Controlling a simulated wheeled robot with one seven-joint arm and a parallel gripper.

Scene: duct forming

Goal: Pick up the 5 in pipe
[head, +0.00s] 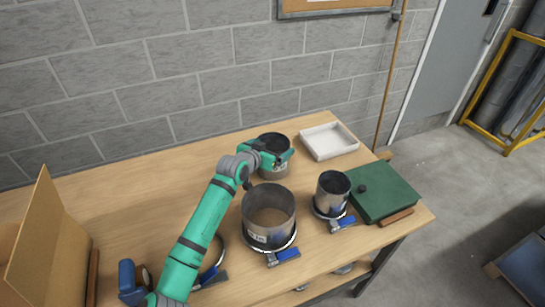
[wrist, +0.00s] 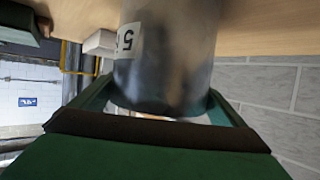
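The 5 in pipe (head: 273,171) is a short grey metal cylinder standing upright at the back of the table. In the wrist view the pipe (wrist: 165,60) fills the upper middle, with a white label reading "5" partly visible. My gripper (head: 272,157) is at the pipe's upper part, with its green fingers spread on either side of it. In the wrist view the gripper (wrist: 162,95) has one finger along each side of the pipe. Whether both fingers press on the pipe is unclear. My gripper hides part of the pipe's rim in the head view.
A larger pipe (head: 268,211) stands in a ring clamp with a blue handle, in front. A smaller pipe (head: 332,188) stands in another clamp to the right. A white tray (head: 329,141), a green case (head: 383,193) and a cardboard box (head: 48,245) are also on the table.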

